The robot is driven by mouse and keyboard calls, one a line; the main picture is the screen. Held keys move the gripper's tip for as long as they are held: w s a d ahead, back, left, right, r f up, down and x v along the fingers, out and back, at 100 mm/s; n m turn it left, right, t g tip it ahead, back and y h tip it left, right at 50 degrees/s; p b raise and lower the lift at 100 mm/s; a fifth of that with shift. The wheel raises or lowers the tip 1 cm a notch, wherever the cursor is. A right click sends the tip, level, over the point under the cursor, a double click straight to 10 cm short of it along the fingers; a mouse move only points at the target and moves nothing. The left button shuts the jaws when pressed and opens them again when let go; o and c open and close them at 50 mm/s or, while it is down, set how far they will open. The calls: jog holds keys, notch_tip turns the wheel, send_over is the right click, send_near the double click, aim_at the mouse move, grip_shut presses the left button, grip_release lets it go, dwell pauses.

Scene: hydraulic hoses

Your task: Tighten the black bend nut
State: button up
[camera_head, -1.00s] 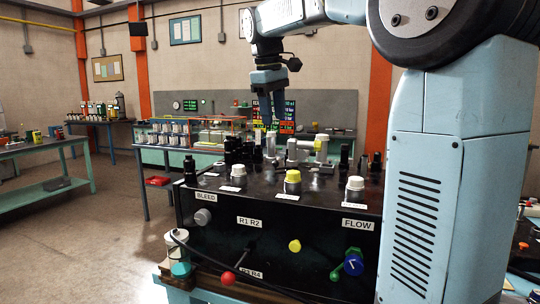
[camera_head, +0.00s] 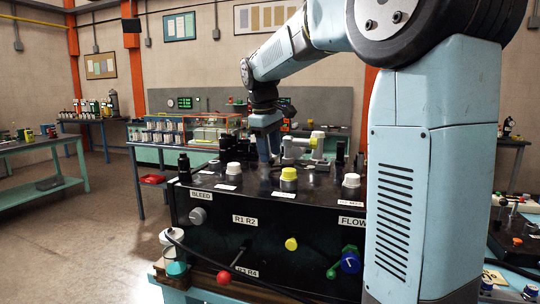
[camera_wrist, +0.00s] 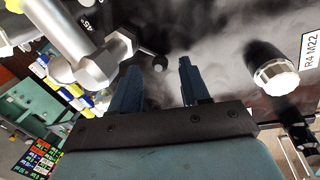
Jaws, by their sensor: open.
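My gripper (camera_head: 267,158) points down just above the top of the black bench unit (camera_head: 262,215), among its fittings. In the wrist view my gripper (camera_wrist: 160,64) has its two blue fingers apart, with nothing clearly held between them. A small black ball-ended part (camera_wrist: 160,62) shows between and beyond the fingertips. A silver bent fitting with a hex nut (camera_wrist: 95,70) lies left of the fingers, near a "45°" mark. Black fittings (camera_head: 209,157) stand on the unit left of the gripper. I cannot tell which part is the black bend nut.
A black fitting with a silver cap (camera_wrist: 275,76) stands right of the fingers, near an "R4 M22" label (camera_wrist: 311,46). White caps (camera_head: 234,168) and a yellow cap (camera_head: 289,173) stand along the unit's front top edge. A red ball knob (camera_head: 224,278) sticks out in front.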

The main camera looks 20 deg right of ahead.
jog(key=shift+w+d+f, duration=0.1)
jog(key=shift+f, duration=0.75)
jog(key=shift+w, duration=0.1)
grip_shut()
